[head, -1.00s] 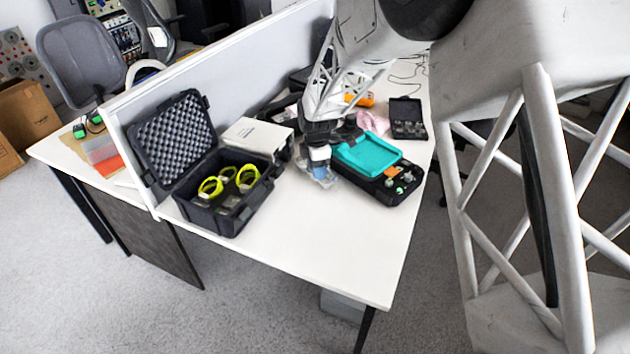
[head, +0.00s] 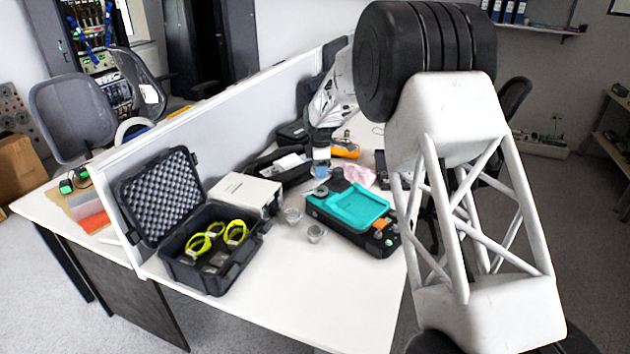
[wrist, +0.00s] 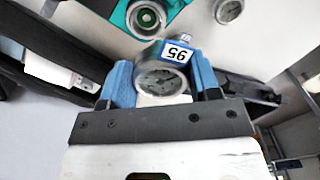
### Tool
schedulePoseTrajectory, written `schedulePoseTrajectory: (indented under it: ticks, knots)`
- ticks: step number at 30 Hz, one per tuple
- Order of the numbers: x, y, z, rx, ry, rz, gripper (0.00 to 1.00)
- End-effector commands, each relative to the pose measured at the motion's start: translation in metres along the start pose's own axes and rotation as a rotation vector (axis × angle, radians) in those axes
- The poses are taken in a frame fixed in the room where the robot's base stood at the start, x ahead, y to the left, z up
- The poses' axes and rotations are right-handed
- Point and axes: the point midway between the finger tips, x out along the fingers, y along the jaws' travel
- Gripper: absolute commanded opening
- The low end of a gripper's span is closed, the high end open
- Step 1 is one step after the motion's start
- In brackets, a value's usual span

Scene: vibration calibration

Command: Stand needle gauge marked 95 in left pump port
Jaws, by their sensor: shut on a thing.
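My gripper (wrist: 162,84) is shut on the needle gauge with the 95 label (wrist: 172,62). Its round dial sits between the blue fingers in the wrist view. In the head view my gripper (head: 320,168) is small, over the back left of the pump, and the held gauge cannot be made out. The pump (head: 347,212) is a black case with a teal top, lying on the table. A round fitting (wrist: 146,18) shows beside its teal part in the wrist view; I cannot tell whether it is a port or a gauge.
Two loose round gauges (head: 316,233) (head: 293,215) lie on the table left of the pump. An open black foam case (head: 213,255) with yellow-green rings stands at left, a white box (head: 245,192) behind it. A grey divider (head: 225,115) runs along the back. The front table is clear.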

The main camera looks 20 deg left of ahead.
Motion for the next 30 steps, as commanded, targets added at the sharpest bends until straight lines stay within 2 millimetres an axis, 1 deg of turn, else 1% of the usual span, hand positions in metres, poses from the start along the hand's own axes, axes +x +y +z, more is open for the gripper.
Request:
schedulePoseTrajectory:
  ticks: [3, 8, 23, 30]
  knots:
    - [-0.003, 0.011, 0.006, 0.012, 0.0, 0.0, 0.29]
    - [-0.006, 0.018, 0.009, 0.019, 0.0, 0.0, 0.29]
    - [-0.006, 0.019, 0.01, 0.021, 0.0, 0.0, 0.29]
    - [-0.001, 0.019, 0.01, 0.02, 0.0, -0.001, 0.29]
